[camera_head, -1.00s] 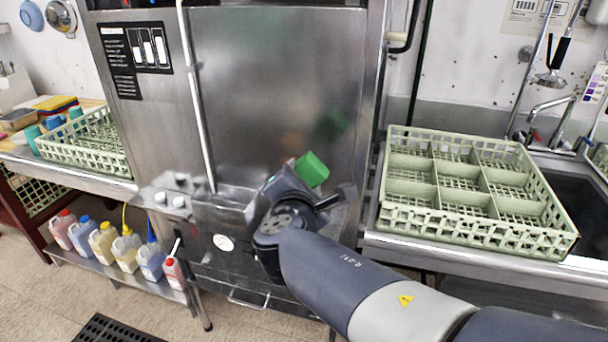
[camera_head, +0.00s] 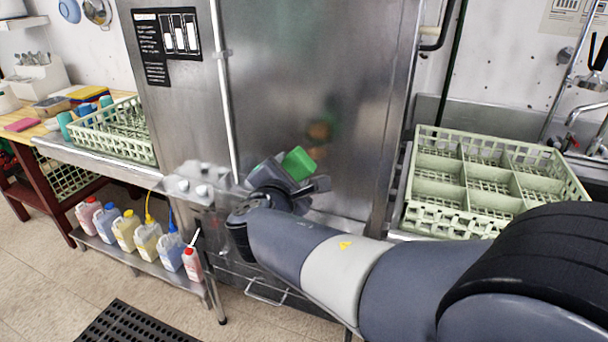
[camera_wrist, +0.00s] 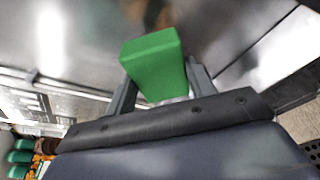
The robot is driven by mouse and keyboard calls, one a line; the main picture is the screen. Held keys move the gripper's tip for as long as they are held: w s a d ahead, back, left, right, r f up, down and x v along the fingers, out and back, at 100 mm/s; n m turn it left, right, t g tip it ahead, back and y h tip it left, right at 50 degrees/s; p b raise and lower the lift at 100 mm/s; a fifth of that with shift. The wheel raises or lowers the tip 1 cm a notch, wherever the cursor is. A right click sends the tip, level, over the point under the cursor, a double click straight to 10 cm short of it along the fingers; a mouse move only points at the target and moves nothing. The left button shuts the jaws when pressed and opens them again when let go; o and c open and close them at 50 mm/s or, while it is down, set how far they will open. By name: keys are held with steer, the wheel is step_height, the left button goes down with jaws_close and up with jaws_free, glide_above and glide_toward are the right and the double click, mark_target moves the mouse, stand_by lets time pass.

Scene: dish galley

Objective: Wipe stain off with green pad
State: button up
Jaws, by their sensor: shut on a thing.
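A green pad (camera_head: 298,163) is held in my gripper (camera_head: 288,184) in front of the tall steel machine door (camera_head: 290,70). In the wrist view the pad (camera_wrist: 154,62) sits tilted between the two grey fingers (camera_wrist: 160,88), which are shut on it. A faint brownish stain (camera_head: 319,130) shows on the door, up and to the right of the pad, with a green tint around it that looks like a reflection. A brownish smear (camera_wrist: 160,12) also shows beyond the pad in the wrist view. The pad appears apart from the door.
A green divided rack (camera_head: 430,205) stands on the right counter, beside a sink tap (camera_head: 585,112). Another rack (camera_head: 150,150) is on the left counter. Several bottles (camera_head: 125,230) stand on a low shelf at left. A black mat (camera_head: 130,325) lies on the floor.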

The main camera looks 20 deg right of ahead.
mark_target(325, 139)
steer(key=shift+w+d+p, duration=0.15)
steer(key=shift+w+d, duration=0.75)
steer(key=shift+w, duration=0.25)
steer(key=shift+w+d+p, duration=0.15)
steer(key=shift+w+d, duration=0.7)
steer(key=shift+w, duration=0.3)
steer(key=shift+w+d+b, duration=0.35)
steer(key=shift+w+d, duration=0.25)
steer(key=shift+w, duration=0.2)
steer(key=shift+s+d+b, duration=0.8)
steer(key=shift+s+d, duration=0.45)
steer(key=shift+d, duration=0.3)
steer(key=shift+w+r+p, duration=0.1)
steer(key=shift+r+p, duration=0.55)
steer(key=shift+r, duration=0.25)
steer(key=shift+w+a, duration=0.6)
steer(key=shift+a, duration=0.2)
steer(key=shift+w+a, duration=0.6)
steer(key=shift+a, duration=0.2)
steer(key=shift+r+p, duration=0.5)
steer(key=shift+r, duration=0.3)
steer(key=shift+s+d+f+b, duration=0.1)
steer(key=shift+s+d+b, duration=0.25)
steer(key=shift+d, duration=0.2)
steer(key=shift+s+d+b, duration=0.3)
steer(key=shift+s+d, duration=0.5)
steer(key=shift+d, duration=0.35)
